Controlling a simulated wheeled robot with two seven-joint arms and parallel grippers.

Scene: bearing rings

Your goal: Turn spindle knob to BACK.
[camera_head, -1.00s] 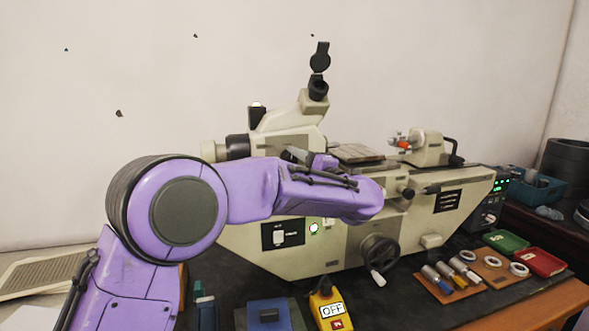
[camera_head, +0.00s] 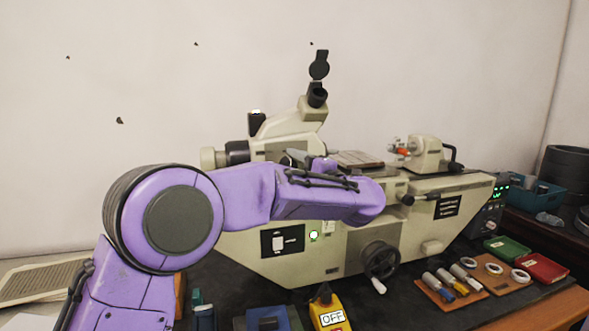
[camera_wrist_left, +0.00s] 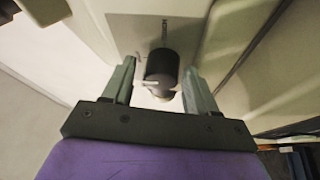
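The spindle knob (camera_wrist_left: 161,66) is a black cylinder with a white mark, standing out from a pale panel with a slot in the left wrist view. My left gripper (camera_wrist_left: 159,76) is open, with one grey finger on each side of the knob. A gap shows between the knob and each finger, so I cannot see firm contact. In the head view, my left gripper (camera_head: 298,157) is mostly hidden behind my purple arm, at the upper body of the beige machine (camera_head: 335,250). The knob is hidden there. My right gripper is not in view.
A handwheel (camera_head: 381,259) is on the machine's front. A yellow box marked OFF (camera_head: 330,315) stands in front. Several tools on a wooden board (camera_head: 436,290), rings, a green tray (camera_head: 506,248) and a red tray (camera_head: 541,268) lie at the right.

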